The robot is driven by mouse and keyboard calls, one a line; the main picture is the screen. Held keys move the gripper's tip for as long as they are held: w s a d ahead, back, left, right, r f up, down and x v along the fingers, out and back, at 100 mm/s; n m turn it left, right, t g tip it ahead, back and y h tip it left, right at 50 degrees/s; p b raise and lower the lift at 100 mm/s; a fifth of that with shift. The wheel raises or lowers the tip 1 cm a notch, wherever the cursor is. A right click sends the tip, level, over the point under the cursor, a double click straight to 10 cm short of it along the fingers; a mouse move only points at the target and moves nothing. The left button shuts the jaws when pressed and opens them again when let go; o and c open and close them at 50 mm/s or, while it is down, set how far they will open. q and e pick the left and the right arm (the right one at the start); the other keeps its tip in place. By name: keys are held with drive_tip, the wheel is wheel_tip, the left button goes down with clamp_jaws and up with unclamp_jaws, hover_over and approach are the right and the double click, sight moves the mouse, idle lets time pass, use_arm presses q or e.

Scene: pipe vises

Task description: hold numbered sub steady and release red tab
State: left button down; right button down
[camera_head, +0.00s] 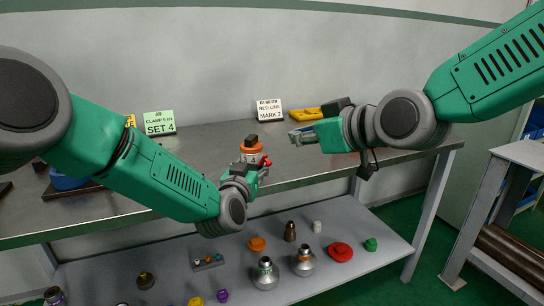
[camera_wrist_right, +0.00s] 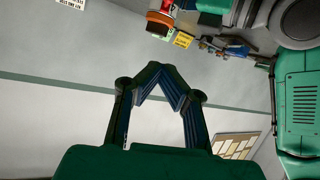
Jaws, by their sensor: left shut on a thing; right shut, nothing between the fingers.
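The sub (camera_head: 251,148), a pale metal piece with an orange collar and a dark top, stands upright near the bench's front edge. No number is legible on it. My left gripper (camera_head: 257,167) is shut on the sub from the front and partly covers its lower part. The red tab (camera_head: 266,161) shows at the sub's right side. My right gripper (camera_head: 296,136) is shut and empty, to the right of the sub and apart from it. In the right wrist view, its fingertips (camera_wrist_right: 162,69) meet, with the orange collar (camera_wrist_right: 159,20) at the top.
The bench (camera_head: 205,142) bears a green sign (camera_head: 160,122), a white sign (camera_head: 269,109) and a yellow object (camera_head: 304,114) at the back. The lower shelf (camera_head: 225,272) holds several loose fittings and caps. A rack with pipes (camera_head: 515,249) stands at right.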

use_arm(q)
drive_tip(key=shift+d, duration=0.1)
use_arm(e)
drive_tip(key=shift+f, duration=0.1)
hover_over(266, 158)
drive_tip(key=s, duration=0.2)
drive_tip(key=f, duration=0.3)
drive_tip(key=shift+w+d+f, duration=0.15)
drive_tip(key=shift+w+f, duration=0.1)
drive_tip(key=shift+f, duration=0.15)
drive_tip(key=f, duration=0.2)
drive_tip(key=shift+s+d+f, duration=0.2)
drive_tip(key=shift+d+f, duration=0.3)
drive_tip(key=shift+f, duration=0.35)
drive_tip(key=shift+s+d+f+t+y, duration=0.15)
drive_tip(key=shift+f+t+y, duration=0.15)
drive_tip(key=shift+t, duration=0.2)
drive_tip(key=f+t+y, duration=0.2)
drive_tip(key=s+t, duration=0.1)
drive_tip(key=shift+d+f+y, duration=0.35)
drive_tip(key=shift+f+y, duration=0.05)
drive_tip(key=shift+f, duration=0.3)
